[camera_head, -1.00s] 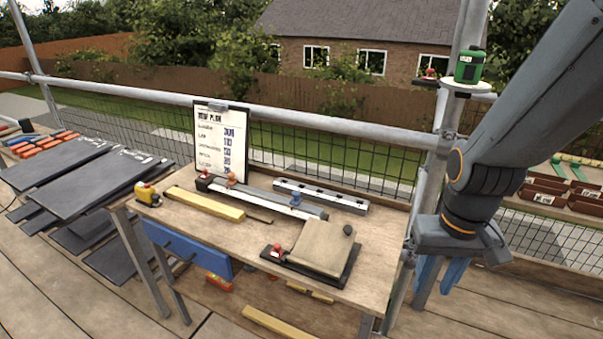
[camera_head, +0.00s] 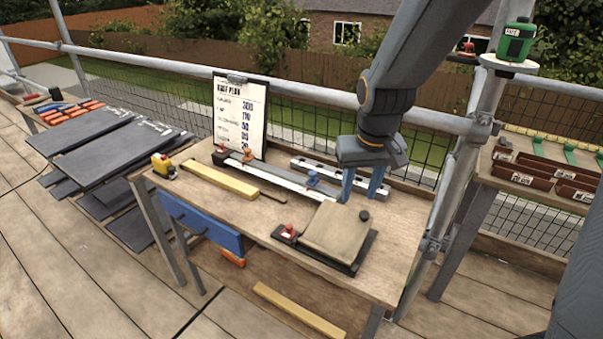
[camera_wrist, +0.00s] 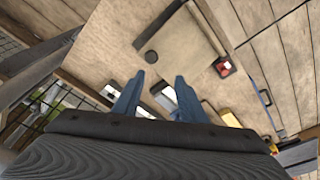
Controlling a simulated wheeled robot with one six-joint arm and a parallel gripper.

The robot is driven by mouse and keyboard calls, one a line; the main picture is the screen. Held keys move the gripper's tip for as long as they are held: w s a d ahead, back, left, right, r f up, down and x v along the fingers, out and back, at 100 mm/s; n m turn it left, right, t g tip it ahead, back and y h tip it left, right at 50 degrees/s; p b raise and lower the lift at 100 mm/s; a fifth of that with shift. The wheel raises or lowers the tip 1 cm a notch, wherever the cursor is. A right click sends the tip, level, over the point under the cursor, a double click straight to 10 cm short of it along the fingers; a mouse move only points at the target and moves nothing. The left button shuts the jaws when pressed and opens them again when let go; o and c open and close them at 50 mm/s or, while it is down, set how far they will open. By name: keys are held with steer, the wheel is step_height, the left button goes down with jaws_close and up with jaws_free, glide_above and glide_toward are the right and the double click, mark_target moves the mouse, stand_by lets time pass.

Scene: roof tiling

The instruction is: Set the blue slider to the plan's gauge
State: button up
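The blue slider (camera_head: 312,179) sits on a long dark rail with a pale scale (camera_head: 280,180) on the workbench. An orange-red slider (camera_head: 248,156) sits further left on the same rail. The roof plan (camera_head: 240,110) stands on a clipboard behind the rail; its top line seems to read 300, but the small print is hard to read. The blue slider is not clear there.
A board on a dark base with a red knob (camera_head: 289,229) lies at the bench front. A grey slotted bar (camera_head: 318,167) lies behind the rail. A yellow bar (camera_head: 220,180) and tape measure (camera_head: 162,165) are at left. The scaffold post (camera_head: 470,150) stands close right of the bench.

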steer(key=n+t+b, duration=0.1)
steer(key=t, duration=0.1)
glide_toward(313, 172)
steer(key=shift+y, duration=0.3)
steer(key=shift+d+p+x, duration=0.15)
steer(key=shift+p+x, duration=0.05)
steer(key=shift+x, duration=1.7)
steer(key=shift+d+p+x, duration=0.1)
steer(key=shift+p+x, duration=0.05)
steer(key=shift+x, duration=1.7)
steer(key=shift+s, duration=0.15)
steer(key=shift+c, duration=0.4)
jaws_close()
